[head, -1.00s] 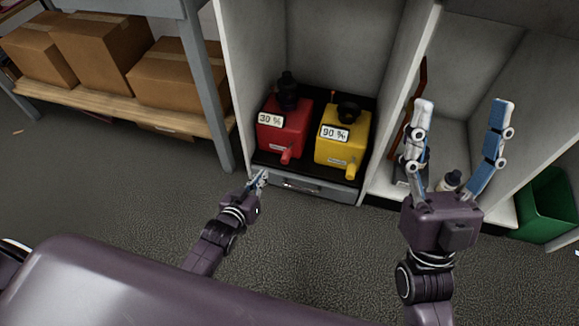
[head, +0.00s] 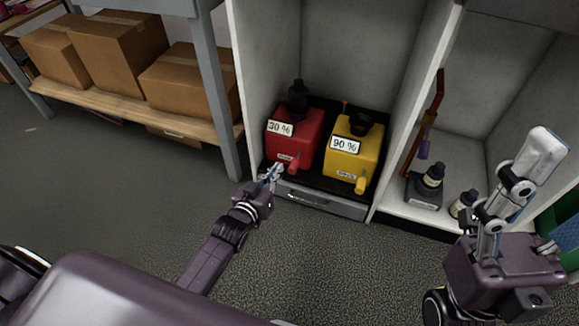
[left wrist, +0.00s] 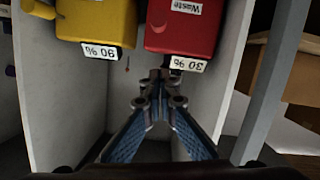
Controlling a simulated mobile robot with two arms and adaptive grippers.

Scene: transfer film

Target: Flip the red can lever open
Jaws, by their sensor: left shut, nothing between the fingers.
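The red can (head: 292,135), with a black cap and a "30 %" label, stands in the open cabinet bay. Its red lever (head: 294,162) sticks out at the lower front, pointing down toward me. In the left wrist view the can (left wrist: 182,28) hangs upside down at the top. My left gripper (head: 272,172) is shut and empty, just left of the lever at the cabinet's front edge. Its tips (left wrist: 160,76) show below the can's label in the wrist view. I cannot tell whether they touch the can.
A yellow can (head: 355,145) labelled "90 %" stands right of the red one, with its own lever. A grey drawer front (head: 320,200) lies below. The white divider (head: 415,110) separates a right bay with dark bottles (head: 430,178). Boxes on a wooden shelf (head: 150,120) stand left.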

